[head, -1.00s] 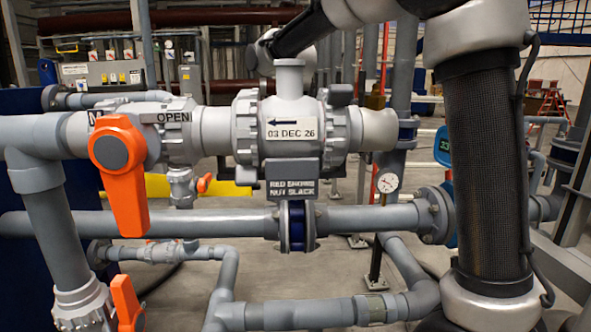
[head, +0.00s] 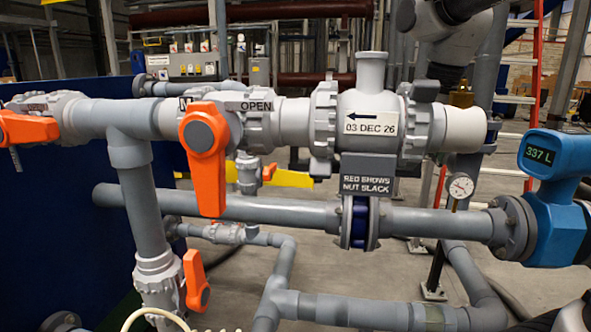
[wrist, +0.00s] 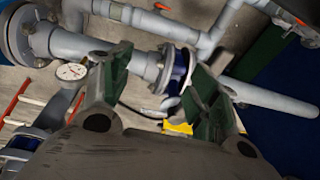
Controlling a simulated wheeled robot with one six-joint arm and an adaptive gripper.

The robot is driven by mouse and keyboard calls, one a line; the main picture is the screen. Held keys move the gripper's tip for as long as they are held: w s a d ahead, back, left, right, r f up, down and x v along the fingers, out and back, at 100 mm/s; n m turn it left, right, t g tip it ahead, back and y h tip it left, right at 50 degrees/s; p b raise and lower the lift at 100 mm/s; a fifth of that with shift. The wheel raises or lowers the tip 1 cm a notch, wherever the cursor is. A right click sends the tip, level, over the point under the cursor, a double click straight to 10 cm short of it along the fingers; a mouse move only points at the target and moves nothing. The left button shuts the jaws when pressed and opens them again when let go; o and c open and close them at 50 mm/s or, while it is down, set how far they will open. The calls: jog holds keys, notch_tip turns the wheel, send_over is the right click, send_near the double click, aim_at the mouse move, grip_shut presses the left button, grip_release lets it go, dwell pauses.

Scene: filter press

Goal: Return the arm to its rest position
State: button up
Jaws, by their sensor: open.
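My gripper (wrist: 160,65) shows in the wrist view with its two green-padded fingers apart. Nothing sits between the pads; pipework and a dark blue flange ring (wrist: 180,70) show beyond them.
A valve with an orange handle (head: 207,158) hangs down beside an "OPEN" label. A dated valve body (head: 370,125), a gauge (head: 461,186) and a blue meter reading 337 L (head: 555,200) stand right of it. A red ladder (head: 533,90) stands behind.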

jog(key=s+d+f+n+t, duration=0.1)
jog(key=s+d+f, duration=0.3)
jog(key=s, duration=0.4)
jog(key=s+d+f+t, duration=0.1)
jog(key=s+d+f, duration=0.3)
jog(key=s, duration=0.5)
jog(key=shift+f+n+h, duration=0.15)
jog(key=shift+n+h, duration=0.15)
jog(key=shift+n, duration=0.1)
jog(key=shift+d, duration=0.1)
